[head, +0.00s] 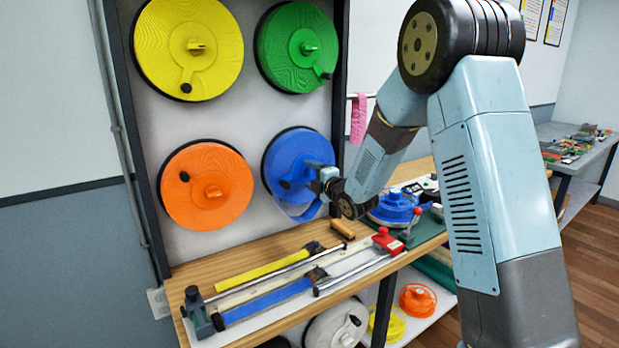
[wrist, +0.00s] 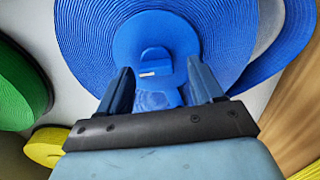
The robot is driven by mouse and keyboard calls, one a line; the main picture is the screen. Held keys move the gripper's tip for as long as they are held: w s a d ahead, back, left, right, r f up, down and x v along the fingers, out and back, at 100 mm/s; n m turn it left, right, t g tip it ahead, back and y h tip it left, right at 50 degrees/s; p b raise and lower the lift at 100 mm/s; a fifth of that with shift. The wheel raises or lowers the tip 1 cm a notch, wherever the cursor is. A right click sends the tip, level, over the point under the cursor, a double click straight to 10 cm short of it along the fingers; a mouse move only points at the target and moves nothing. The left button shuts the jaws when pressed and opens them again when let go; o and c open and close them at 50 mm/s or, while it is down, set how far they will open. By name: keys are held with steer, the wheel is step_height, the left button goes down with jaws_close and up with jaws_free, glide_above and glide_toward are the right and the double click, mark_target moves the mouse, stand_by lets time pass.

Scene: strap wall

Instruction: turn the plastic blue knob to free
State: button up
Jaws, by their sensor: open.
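The blue reel (head: 284,150) is mounted at the lower right of the strap wall, and its blue strap (head: 296,212) bulges loose below it. In the wrist view the blue reel (wrist: 85,30) fills the upper picture. The blue knob (wrist: 155,60) stands at its hub. My gripper (wrist: 159,66) is open, with one finger on each side of the knob and gaps visible between. I cannot tell how deep the fingers reach. In the head view my gripper (head: 318,182) is in front of the reel and hides the knob.
A yellow reel (head: 160,60), green reel (head: 280,62) and orange reel (head: 230,195) share the panel. The wooden bench (head: 190,290) below carries a yellow bar (head: 260,270), a blue bar (head: 265,303) and a red clamp (head: 387,241). A pink strap (head: 358,120) hangs at the right.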

steer(key=v, duration=1.3)
steer(key=shift+s+d, duration=0.2)
steer(key=shift+s, duration=0.05)
steer(key=s+d+r+m+g+h, duration=0.2)
steer(key=s+d+r+m+h, duration=0.25)
steer(key=d+m, duration=0.25)
steer(key=s+d+r+m+g+h, duration=0.1)
steer(key=s+d+r+m+h, duration=0.2)
steer(key=s+d+m+h, duration=0.3)
steer(key=s+d+m+g, duration=0.1)
steer(key=s+m+g, duration=0.2)
steer(key=s+m, duration=0.3)
steer(key=s+d+r+m+g, duration=0.1)
steer(key=s+m, duration=0.5)
steer(key=s, duration=1.1)
steer(key=shift+d+r+g, duration=0.15)
steer(key=shift+d+g, duration=0.55)
steer(key=shift+g, duration=0.5)
